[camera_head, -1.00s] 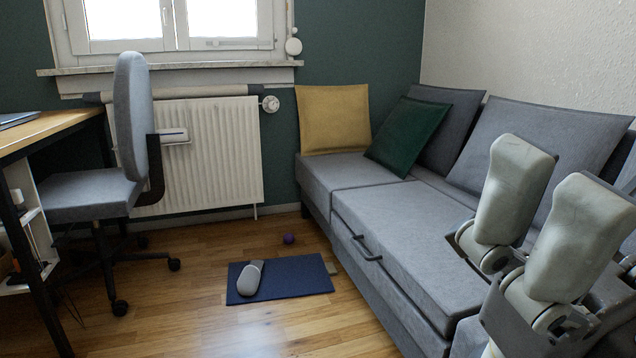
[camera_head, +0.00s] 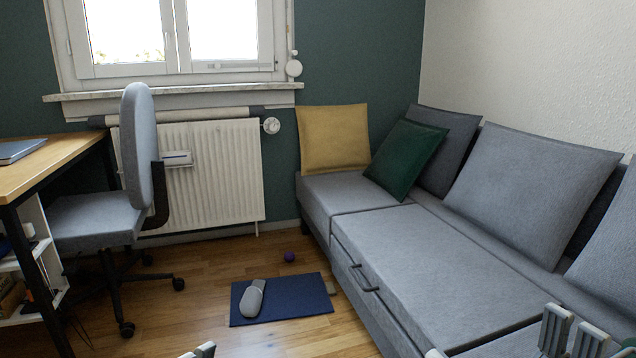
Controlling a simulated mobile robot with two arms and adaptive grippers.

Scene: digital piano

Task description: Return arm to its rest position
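My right gripper (camera_head: 573,336) shows at the bottom right in the head view. Its two grey fingertips point up, with a gap between them and nothing held. They overlap the near part of the sofa in the picture; I cannot tell whether they touch it. A small grey tip of what looks like my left gripper (camera_head: 202,351) shows at the bottom edge, over the wooden floor. The rest of it is out of frame, so its opening cannot be seen. Another small pale part at the bottom edge, right of centre, is too cut off to tell.
The grey sofa (camera_head: 400,245) with several cushions fills the right side. An office chair (camera_head: 95,215) and desk (camera_head: 50,165) stand at the left.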

